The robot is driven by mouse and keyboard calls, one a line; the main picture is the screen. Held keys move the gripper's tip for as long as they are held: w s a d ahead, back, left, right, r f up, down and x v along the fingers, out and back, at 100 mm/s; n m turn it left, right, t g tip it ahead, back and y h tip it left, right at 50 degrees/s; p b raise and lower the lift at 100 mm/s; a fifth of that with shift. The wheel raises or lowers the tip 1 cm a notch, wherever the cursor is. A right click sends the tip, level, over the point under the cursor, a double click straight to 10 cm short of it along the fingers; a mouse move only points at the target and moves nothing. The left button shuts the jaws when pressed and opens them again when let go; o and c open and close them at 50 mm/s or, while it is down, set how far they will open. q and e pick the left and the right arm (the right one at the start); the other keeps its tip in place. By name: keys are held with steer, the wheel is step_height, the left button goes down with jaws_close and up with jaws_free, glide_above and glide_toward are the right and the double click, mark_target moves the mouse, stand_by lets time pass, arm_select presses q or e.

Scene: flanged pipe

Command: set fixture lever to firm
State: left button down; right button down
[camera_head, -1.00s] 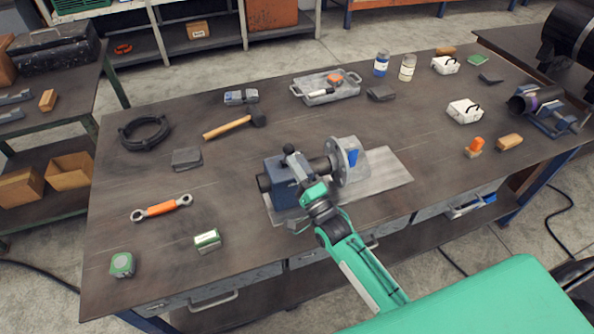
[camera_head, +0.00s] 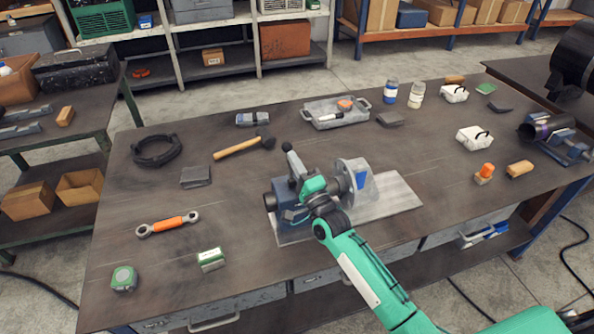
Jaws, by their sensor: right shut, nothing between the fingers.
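The fixture (camera_head: 283,217) is a blue-grey block on a pale metal plate (camera_head: 393,197) near the front middle of the workbench. A dark lever (camera_head: 293,160) with a rounded knob stands up from its top, tilted to the upper left. A short pipe with a round grey flange (camera_head: 352,188) sits in the fixture. My right gripper (camera_head: 296,208) reaches in from the lower right and lies over the front of the fixture, close below the lever. It is shut, with nothing visible held; its fingertips are partly hidden against the block. My left gripper is not in view.
A hammer (camera_head: 240,147) and a grey tray (camera_head: 336,118) lie behind the fixture. An orange-handled wrench (camera_head: 168,224), a green-white box (camera_head: 211,259) and a tape measure (camera_head: 124,279) lie to the left.

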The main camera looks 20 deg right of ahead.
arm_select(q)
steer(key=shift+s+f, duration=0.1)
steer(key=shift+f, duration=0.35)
arm_select(e)
steer(key=shift+w, duration=0.4)
arm_select(q)
steer(key=shift+b, duration=0.35)
arm_select(e)
steer(key=shift+w, duration=0.15)
steer(key=shift+r, duration=0.1)
